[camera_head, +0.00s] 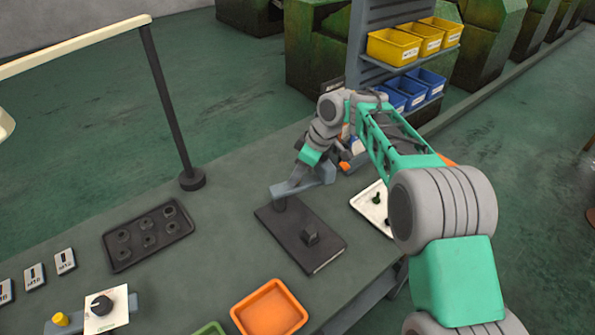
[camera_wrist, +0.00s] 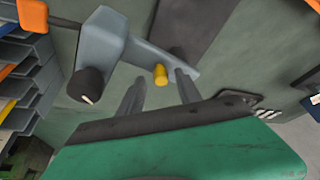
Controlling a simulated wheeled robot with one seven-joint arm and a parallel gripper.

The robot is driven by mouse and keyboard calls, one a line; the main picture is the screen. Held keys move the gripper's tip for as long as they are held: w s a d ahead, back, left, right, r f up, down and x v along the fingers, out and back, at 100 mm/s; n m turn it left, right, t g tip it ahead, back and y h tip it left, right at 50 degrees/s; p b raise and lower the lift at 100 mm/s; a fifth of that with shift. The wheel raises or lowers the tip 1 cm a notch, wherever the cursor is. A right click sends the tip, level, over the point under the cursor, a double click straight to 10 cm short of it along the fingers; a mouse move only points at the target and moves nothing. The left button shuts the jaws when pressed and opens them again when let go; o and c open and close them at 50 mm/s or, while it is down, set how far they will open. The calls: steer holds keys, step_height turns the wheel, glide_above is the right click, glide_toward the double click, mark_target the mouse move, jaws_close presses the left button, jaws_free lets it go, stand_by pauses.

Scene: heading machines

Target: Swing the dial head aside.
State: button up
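The dial head is a blue-grey bar (camera_head: 321,174) raised over a dark base plate (camera_head: 275,219); its near end sits over a short post at the plate's far-left part. In the wrist view the dial head (camera_wrist: 104,40) shows a thick end block, a dark round part with a pale mark (camera_wrist: 88,85) and a small yellow peg (camera_wrist: 160,75). My gripper (camera_head: 298,175) is at the bar. In the wrist view the two fingers of my gripper (camera_wrist: 160,86) are apart, one on each side of the yellow peg. Whether either finger touches the peg or bar cannot be told.
A white tray (camera_head: 372,211) lies to the right, an orange bin (camera_head: 268,307) in front, and a dark tray of round parts (camera_head: 124,252) to the left. A lamp post (camera_head: 168,110) rises behind. A bin rack (camera_head: 376,68) stands beyond.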

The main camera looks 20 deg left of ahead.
steer(key=v, duration=0.7)
steer(key=shift+r, duration=0.4)
steer(key=shift+d, duration=0.1)
steer(key=s+d+r+m+t+h, duration=0.1)
steer(key=s+d+r+m, duration=0.25)
steer(key=d, duration=0.35)
steer(key=s+d+r+m+t, duration=0.1)
steer(key=s+d+r+m, duration=0.25)
steer(key=d, duration=0.35)
steer(key=s+d+f+m+h, duration=0.1)
steer(key=s+d+f+m, duration=0.1)
steer(key=s+d, duration=0.3)
steer(key=s+d+f+m+t+h, duration=0.1)
steer(key=s+d+f+m, duration=0.2)
steer(key=s+d+m, duration=0.1)
steer(key=s+d+f+m+t+h, duration=0.1)
steer(key=s+d+f+m, duration=0.1)
steer(key=s+d+m, duration=0.2)
steer(key=s+d, duration=0.3)
steer(key=shift+d+f+h, duration=0.3)
steer(key=shift+d, duration=0.05)
